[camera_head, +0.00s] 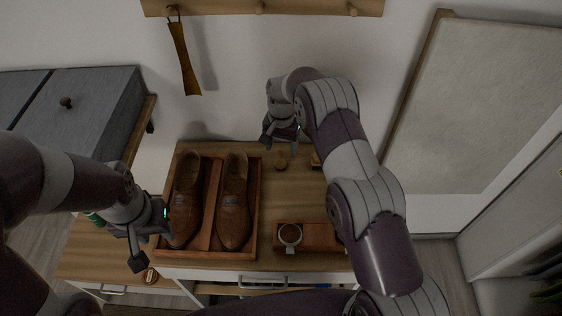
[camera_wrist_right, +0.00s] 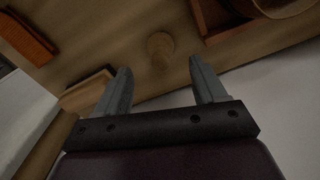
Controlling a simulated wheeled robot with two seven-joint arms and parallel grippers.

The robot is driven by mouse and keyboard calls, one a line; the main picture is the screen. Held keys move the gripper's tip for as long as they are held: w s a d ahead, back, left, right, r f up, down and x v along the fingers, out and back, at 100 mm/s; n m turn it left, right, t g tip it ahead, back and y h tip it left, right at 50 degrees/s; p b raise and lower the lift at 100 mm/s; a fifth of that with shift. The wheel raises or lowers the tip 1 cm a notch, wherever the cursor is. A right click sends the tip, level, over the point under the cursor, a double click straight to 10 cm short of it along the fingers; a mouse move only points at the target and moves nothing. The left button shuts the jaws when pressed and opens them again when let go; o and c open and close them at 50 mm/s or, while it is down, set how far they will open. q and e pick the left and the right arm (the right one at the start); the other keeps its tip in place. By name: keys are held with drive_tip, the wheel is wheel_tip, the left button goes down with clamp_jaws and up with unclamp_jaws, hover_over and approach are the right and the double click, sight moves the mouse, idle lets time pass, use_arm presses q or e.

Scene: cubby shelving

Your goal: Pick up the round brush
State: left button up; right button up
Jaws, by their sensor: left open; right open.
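A small round wooden piece, which looks like the round brush (camera_head: 281,163), stands on the wooden cabinet top just right of the shoe tray. It also shows in the right wrist view (camera_wrist_right: 160,46), beyond the gap between the fingers. My right gripper (camera_head: 281,143) is open and empty, above and slightly behind it; in the right wrist view the two grey fingers (camera_wrist_right: 163,90) are apart with nothing between them. My left gripper (camera_head: 152,237) is open by the front left corner of the shoe tray and holds nothing visible.
A wooden tray (camera_head: 209,250) holds two brown shoes. A wooden block (camera_wrist_right: 88,92) lies near the right gripper's left finger. A brown case (camera_head: 320,236) with a round tin (camera_head: 290,234) lies at the front right. A wall rail (camera_head: 300,8) with a hanging shoehorn (camera_head: 184,58) is behind.

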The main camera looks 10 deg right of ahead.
sight(280, 152)
drive_tip(key=shift+a+f, duration=0.15)
drive_tip(key=shift+f, duration=0.2)
drive_tip(key=f+p, duration=0.2)
drive_tip(key=shift+s+a+f, duration=0.1)
drive_tip(key=shift+s+f, duration=0.1)
drive_tip(key=shift+f, duration=0.1)
wheel_tip(280, 152, down, 2)
drive_tip(key=shift+f, duration=0.2)
drive_tip(key=shift+w+f, duration=0.15)
drive_tip(key=c, duration=1.1)
